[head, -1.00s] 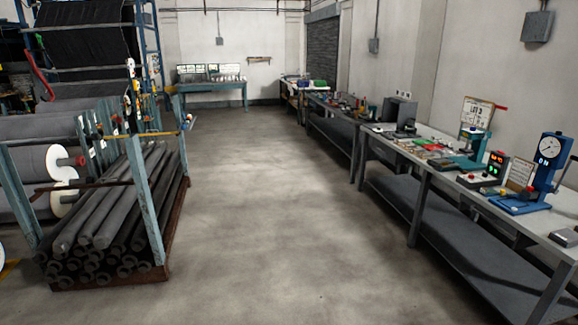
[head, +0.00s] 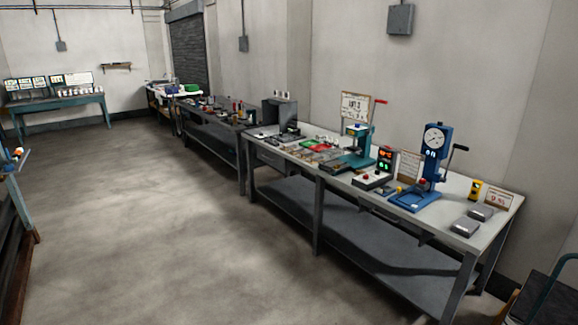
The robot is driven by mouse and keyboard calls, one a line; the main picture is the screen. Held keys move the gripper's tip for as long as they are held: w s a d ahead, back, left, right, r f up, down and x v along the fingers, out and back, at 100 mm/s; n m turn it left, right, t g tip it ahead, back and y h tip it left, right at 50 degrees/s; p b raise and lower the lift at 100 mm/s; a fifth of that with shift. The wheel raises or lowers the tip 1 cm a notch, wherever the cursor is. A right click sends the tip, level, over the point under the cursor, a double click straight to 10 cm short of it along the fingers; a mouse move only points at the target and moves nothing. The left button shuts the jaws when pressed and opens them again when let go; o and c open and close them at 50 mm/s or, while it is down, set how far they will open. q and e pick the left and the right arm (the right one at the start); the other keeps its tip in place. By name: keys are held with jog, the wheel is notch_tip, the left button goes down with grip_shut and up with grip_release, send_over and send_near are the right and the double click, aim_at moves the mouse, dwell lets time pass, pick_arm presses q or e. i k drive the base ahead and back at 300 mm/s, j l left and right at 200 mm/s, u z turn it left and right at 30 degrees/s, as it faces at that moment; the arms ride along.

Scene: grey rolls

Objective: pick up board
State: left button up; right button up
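I cannot tell for sure which thing is the board. A white board with writing (head: 354,106) stands upright behind a teal press on the long workbench at right. A smaller written board (head: 408,166) stands beside the blue dial press. A small white card with red marks (head: 499,201) stands near the bench's right end. Flat red and green pieces (head: 318,147) lie on the bench top, too small to make out. Neither of my grippers is in view.
The grey workbench (head: 343,181) runs along the right wall, with a lower shelf (head: 350,225). On it stand the teal press (head: 359,150), blue dial press (head: 434,157) and grey boxes (head: 466,226). Open floor (head: 150,230) lies left. A dark cart (head: 548,300) is at lower right.

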aim_at(291, 152)
jog(key=i+j+z, duration=0.1)
jog(key=i, duration=0.35)
jog(key=i+j+z, duration=0.15)
jog(key=i, duration=0.3)
jog(key=i+j+z, duration=0.1)
jog(key=i+j, duration=0.15)
jog(key=i, duration=0.2)
jog(key=i+j, duration=0.2)
jog(key=i, duration=0.15)
jog(key=i+j, duration=0.15)
jog(key=i, duration=0.2)
jog(key=i+j, duration=0.2)
jog(key=i, duration=0.2)
